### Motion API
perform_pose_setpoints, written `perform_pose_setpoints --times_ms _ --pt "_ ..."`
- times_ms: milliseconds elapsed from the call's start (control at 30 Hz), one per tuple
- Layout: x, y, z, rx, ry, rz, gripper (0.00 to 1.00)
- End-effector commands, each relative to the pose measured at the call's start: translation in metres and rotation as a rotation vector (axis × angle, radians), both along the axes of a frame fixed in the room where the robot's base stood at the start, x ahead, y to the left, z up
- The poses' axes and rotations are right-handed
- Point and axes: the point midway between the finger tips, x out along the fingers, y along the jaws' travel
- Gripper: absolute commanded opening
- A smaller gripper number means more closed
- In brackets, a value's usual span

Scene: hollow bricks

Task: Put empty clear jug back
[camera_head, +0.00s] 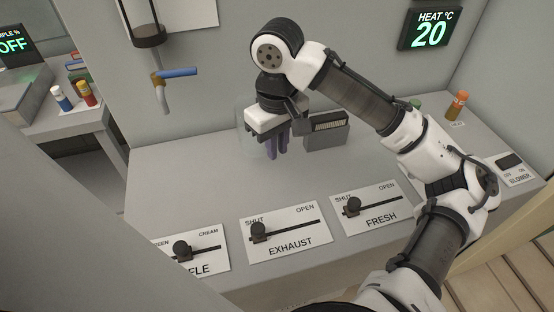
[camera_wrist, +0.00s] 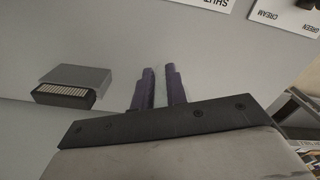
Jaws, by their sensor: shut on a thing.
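The clear jug (camera_head: 246,147) is only a faint see-through outline in the head view, on or just above the grey counter beneath the back wall. My gripper (camera_head: 277,154) points down at it, with its purple fingers close together on the jug. The jug's rim and base are hard to make out, so I cannot tell whether it touches the counter. In the wrist view the two fingers (camera_wrist: 159,72) show with a narrow gap, and I cannot make out the jug there.
A grey box with a grille (camera_head: 326,131) stands just right of my gripper. A blue-handled tap (camera_head: 176,73) hangs on the wall at left. Slider panels marked EXHAUST (camera_head: 286,234) and FRESH (camera_head: 373,211) line the counter front. An orange bottle (camera_head: 457,106) stands at far right.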

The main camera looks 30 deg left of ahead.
Motion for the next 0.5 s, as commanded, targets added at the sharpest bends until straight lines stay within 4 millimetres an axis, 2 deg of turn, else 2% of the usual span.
perform_pose_setpoints --times_ms 267,500 --pt "0.0 0.0 -0.024 0.0 0.001 0.0 0.0" --pt "0.0 0.0 -0.053 0.0 0.001 0.0 0.0"
